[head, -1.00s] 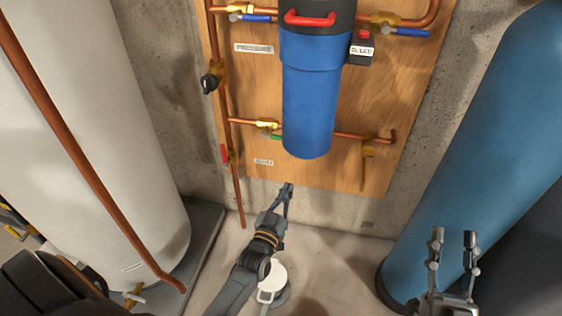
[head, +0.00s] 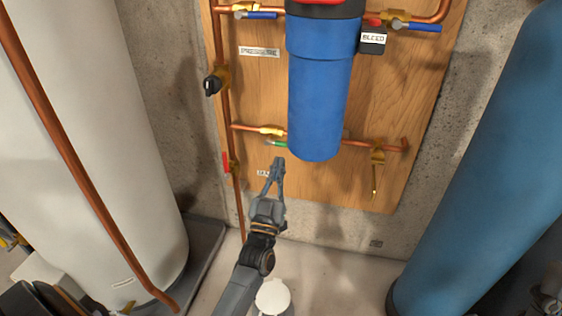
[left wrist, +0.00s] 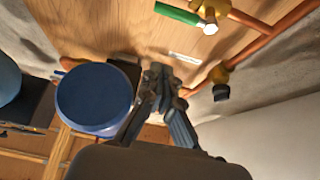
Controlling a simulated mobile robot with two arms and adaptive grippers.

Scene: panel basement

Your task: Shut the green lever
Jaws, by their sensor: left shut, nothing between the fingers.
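The green lever (head: 279,144) sits on a brass valve (head: 271,131) of the lower copper pipe, left of the blue filter housing. It lies roughly along the pipe. In the left wrist view the green lever (left wrist: 177,13) shows at the top, with a silver nut at its right end. My left gripper (head: 278,162) is shut and empty, just below the lever and apart from it in the picture. Its fingers (left wrist: 158,75) also show in the left wrist view, below the lever. My right gripper (head: 546,298) is only partly in view at the lower right edge.
The blue filter housing (head: 318,110) hangs right of the lever. A red-handled valve (head: 228,163) is on the pipe to the left. A white tank (head: 95,130) stands left and a blue tank (head: 480,160) right. Floor shows between them.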

